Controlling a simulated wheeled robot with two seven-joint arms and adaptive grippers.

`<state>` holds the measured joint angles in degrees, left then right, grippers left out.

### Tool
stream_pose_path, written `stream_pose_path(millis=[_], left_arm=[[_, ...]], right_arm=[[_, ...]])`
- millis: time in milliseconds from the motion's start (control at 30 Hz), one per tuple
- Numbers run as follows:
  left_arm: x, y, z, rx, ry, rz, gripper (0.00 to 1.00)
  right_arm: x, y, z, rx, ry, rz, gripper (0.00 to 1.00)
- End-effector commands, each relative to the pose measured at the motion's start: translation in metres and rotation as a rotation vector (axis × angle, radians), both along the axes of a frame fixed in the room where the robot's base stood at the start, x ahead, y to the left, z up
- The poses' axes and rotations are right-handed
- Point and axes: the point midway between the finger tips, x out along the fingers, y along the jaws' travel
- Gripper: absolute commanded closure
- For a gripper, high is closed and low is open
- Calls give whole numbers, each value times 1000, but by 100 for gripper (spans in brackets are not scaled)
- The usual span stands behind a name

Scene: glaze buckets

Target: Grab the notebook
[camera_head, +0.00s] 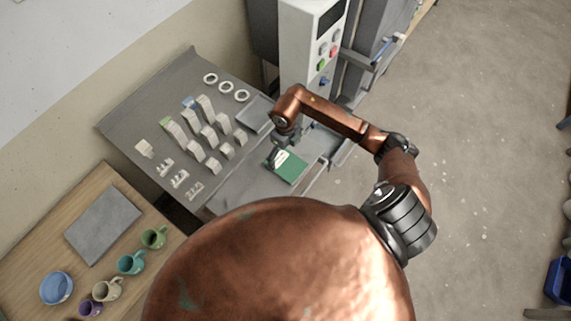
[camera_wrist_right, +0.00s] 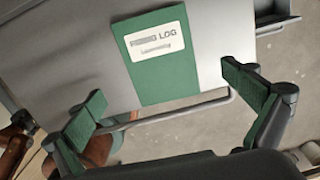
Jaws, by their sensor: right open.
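The notebook (camera_head: 291,171) is green with a white label and lies flat on the grey table near its front right edge. In the right wrist view the notebook (camera_wrist_right: 167,80) shows its "LOG" label, beyond the fingers. The fingers appear apart from the notebook. My left gripper is not in view.
Several pale test pieces (camera_head: 208,132) stand on the grey table left of the notebook, with white rings (camera_head: 226,87) behind. A grey tray (camera_head: 256,113) lies close behind my right gripper. A control box (camera_head: 308,45) stands at the back. Mugs (camera_head: 131,262) stand on a wooden table.

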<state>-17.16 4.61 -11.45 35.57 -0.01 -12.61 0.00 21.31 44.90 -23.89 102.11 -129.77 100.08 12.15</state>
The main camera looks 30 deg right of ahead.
Motion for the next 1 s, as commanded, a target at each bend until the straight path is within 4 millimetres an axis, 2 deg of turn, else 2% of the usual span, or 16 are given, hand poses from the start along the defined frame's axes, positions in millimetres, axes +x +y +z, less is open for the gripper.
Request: stream_pose_path(millis=[267,433,600,867,1000], left_arm=[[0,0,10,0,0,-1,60],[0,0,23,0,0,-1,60],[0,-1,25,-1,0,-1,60],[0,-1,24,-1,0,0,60],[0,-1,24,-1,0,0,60]], right_arm=[[-3,0,-29,-1,7,-2,0],[-5,0,-52,1,8,-2,0],[-4,-1,-71,1,4,0,0],[-3,-1,-75,-1,2,1,0],[-3,-1,-74,0,3,1,10]])
